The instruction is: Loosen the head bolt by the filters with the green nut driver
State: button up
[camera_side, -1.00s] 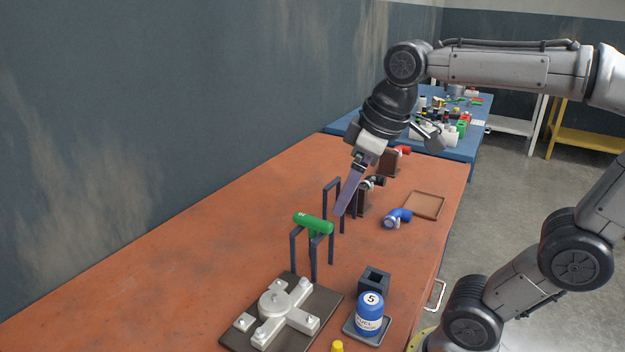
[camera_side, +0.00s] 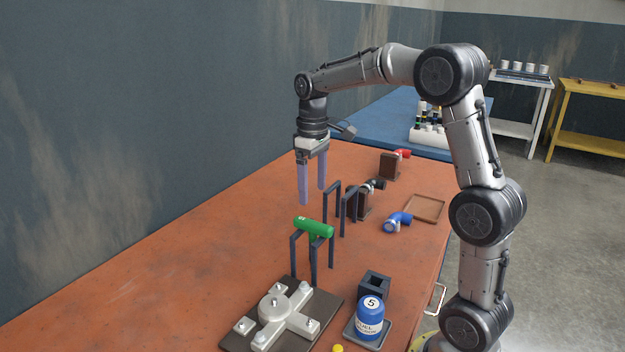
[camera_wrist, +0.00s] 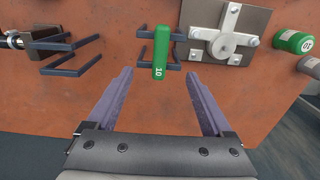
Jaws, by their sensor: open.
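In the wrist view the driver lies ahead, between the lines of the two fingers (camera_wrist: 158,72). A grey cross-shaped part (camera_side: 273,308) with bolts at its arm ends lies on a dark plate in front of the driver. I cannot tell which bolt is the head bolt.
A blue canister marked 5 (camera_side: 370,315) stands on a small tray beside the plate, near a dark square holder (camera_side: 374,284). An empty dark stand (camera_side: 340,200), a blue elbow (camera_side: 397,221) and a brown tray (camera_side: 425,208) lie behind. The table's left side is clear.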

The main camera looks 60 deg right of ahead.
aim_at(313, 222)
jog(key=shift+f, duration=4.7)
grip_shut()
notch_tip(313, 222, up, 16)
